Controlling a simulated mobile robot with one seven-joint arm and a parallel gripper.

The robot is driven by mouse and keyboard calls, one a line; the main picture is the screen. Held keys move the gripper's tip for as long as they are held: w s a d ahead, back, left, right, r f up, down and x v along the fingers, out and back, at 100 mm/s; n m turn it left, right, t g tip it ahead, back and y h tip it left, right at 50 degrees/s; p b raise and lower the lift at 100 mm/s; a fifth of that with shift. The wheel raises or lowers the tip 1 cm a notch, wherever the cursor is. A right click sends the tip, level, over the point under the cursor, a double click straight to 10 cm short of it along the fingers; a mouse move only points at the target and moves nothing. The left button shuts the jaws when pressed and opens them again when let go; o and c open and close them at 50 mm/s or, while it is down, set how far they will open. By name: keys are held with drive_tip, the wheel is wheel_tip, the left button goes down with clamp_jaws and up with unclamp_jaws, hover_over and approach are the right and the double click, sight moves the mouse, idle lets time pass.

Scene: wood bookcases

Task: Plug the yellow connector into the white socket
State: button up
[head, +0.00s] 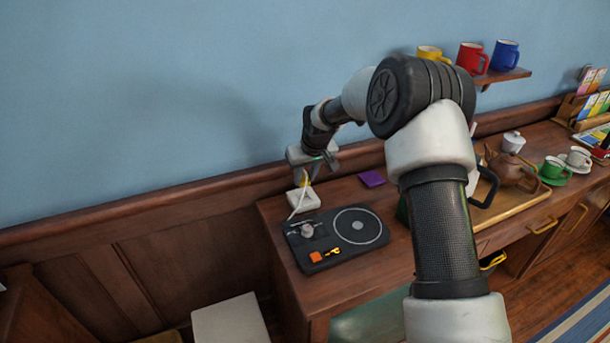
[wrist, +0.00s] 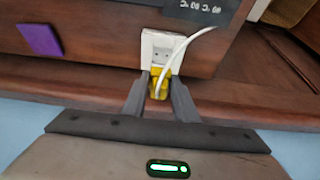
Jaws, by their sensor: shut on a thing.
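The white socket (head: 298,200) is a small white box on the left end of the wooden desk. In the wrist view its face (wrist: 160,45) shows dark slots. My gripper (head: 304,176) is above it, shut on the yellow connector (head: 304,182). In the wrist view the connector (wrist: 158,78) sits between the two finger tips (wrist: 159,88), overlapping the near edge of the socket. I cannot tell whether it touches the socket. A white cable (wrist: 188,42) runs from the connector past the socket's right side. The connector's front end is partly hidden.
A black turntable (head: 337,238) with small orange and yellow parts lies in front of the socket. A purple square (head: 371,178) lies to its right. A tray (head: 515,203) with a brown teapot (head: 510,170) stands farther right. The wall and wooden rail are close behind my gripper.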

sight(305, 186)
drive_tip(key=shift+f+b, duration=1.15)
drive_tip(key=shift+f, duration=1.3)
drive_tip(key=shift+b, duration=0.35)
drive_tip(key=shift+f+b, duration=0.4)
drive_tip(key=shift+f, duration=0.1)
idle(0.4)
